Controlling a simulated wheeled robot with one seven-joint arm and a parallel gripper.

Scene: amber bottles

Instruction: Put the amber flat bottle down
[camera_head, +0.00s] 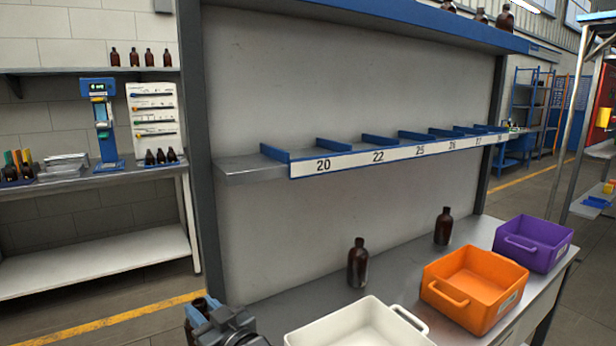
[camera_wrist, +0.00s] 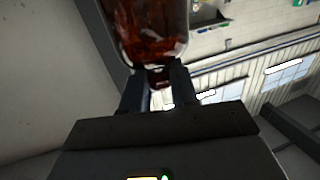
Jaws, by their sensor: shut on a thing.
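My gripper (camera_wrist: 159,82) is shut on an amber flat bottle (camera_wrist: 153,35) in the wrist view. The fingers are at either side of its narrow neck, and its wider glass body fills the top middle, cut off by the frame edge. Two other amber bottles stand upright on the grey bench (camera_head: 288,312), one nearer (camera_head: 357,263) and one farther back right (camera_head: 443,226).
A white bin (camera_head: 350,318), an orange bin (camera_head: 436,292) and a purple bin (camera_head: 515,246) line the bench's front right. A numbered shelf (camera_head: 250,170) with blue dividers runs above it. Bare bench lies around the nearer bottle. A side workbench (camera_head: 90,180) stands left.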

